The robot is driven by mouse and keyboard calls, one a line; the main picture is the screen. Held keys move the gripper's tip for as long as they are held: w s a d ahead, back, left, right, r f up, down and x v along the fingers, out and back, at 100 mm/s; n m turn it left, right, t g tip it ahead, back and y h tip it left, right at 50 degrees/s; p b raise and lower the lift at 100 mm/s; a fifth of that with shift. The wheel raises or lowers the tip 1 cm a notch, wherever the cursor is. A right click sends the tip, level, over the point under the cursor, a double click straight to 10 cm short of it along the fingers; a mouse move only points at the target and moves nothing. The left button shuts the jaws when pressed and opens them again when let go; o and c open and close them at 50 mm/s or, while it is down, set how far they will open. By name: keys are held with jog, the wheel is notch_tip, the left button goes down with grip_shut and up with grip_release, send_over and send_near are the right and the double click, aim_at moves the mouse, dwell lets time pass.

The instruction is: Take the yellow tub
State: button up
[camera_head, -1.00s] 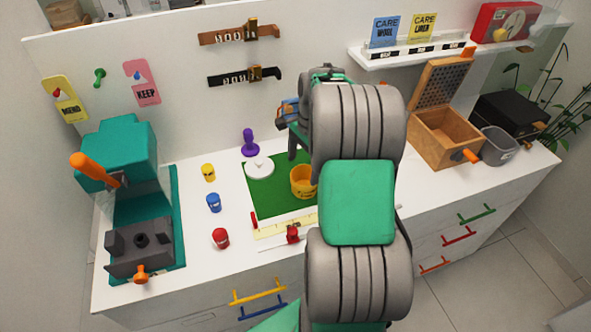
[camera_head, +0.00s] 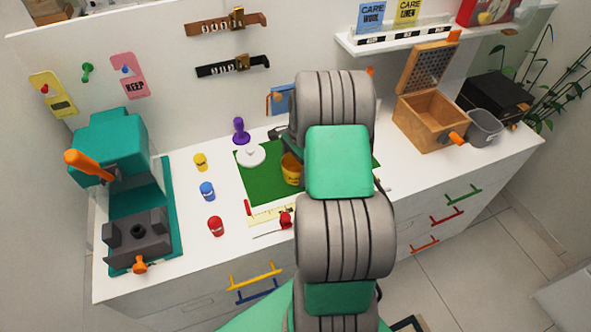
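A small yellow tub (camera_head: 200,162) stands upright on the white worktop, left of the green mat (camera_head: 257,188). A blue tub (camera_head: 207,191) and a red tub (camera_head: 216,226) stand in front of it.
A purple-handled stamp (camera_head: 239,131) and a white round piece (camera_head: 250,155) stand near the mat's back. A teal press (camera_head: 107,147) with an orange lever stands at the left. An open wooden box (camera_head: 430,124) and a grey bin (camera_head: 484,128) are at the right.

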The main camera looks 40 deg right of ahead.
jog(key=c, duration=0.9)
jog(key=shift+c, duration=0.2)
jog(key=shift+r, duration=0.15)
